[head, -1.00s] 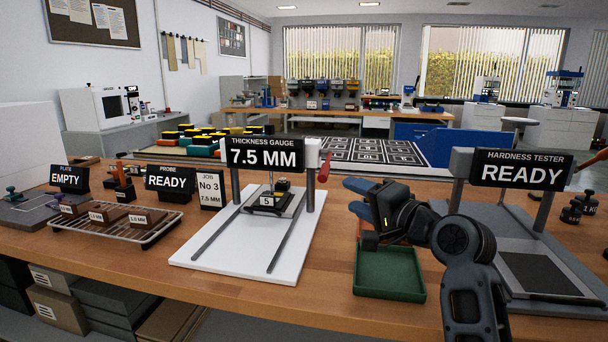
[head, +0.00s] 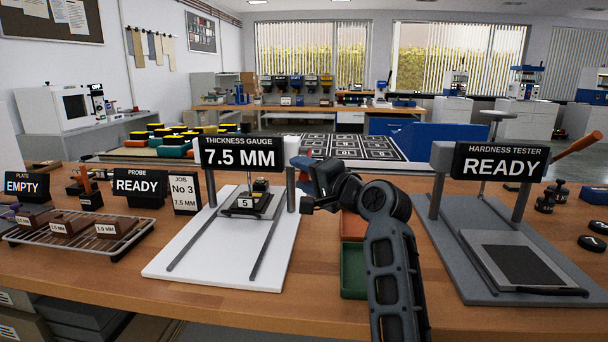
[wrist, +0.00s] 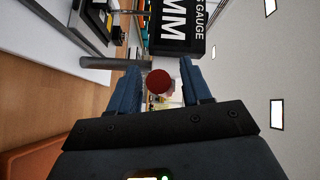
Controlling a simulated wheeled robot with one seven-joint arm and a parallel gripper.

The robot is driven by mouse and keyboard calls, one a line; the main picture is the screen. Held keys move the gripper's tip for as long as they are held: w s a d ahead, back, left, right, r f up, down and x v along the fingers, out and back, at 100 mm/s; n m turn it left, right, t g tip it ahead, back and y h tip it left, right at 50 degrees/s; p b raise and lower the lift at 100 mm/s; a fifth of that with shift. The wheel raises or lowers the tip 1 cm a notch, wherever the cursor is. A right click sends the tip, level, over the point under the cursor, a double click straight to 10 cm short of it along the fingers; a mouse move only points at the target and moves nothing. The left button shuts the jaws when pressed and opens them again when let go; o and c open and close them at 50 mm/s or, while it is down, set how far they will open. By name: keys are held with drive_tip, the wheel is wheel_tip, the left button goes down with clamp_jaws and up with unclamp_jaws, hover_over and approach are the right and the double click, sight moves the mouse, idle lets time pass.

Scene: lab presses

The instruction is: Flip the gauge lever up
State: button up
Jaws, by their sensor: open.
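The thickness gauge (head: 270,245) has a white base with two rails, and its sign (head: 241,153) reads 7.5 MM. A dark block marked 5 (head: 245,203) sits on it under the sign. My gripper (head: 300,182) is open beside the gauge's right post. In the wrist view, the red round end of the gauge lever (wrist: 158,82) shows between the two open blue fingers of my gripper (wrist: 160,75). I cannot tell whether either finger touches it.
The hardness tester (head: 460,275), with a READY sign, stands to the right. A green tray (head: 354,272) and an orange tray (head: 353,226) lie near my arm. A wire rack (head: 85,247) with brown blocks is at left.

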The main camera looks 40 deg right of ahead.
clamp_jaws()
idle(0.4)
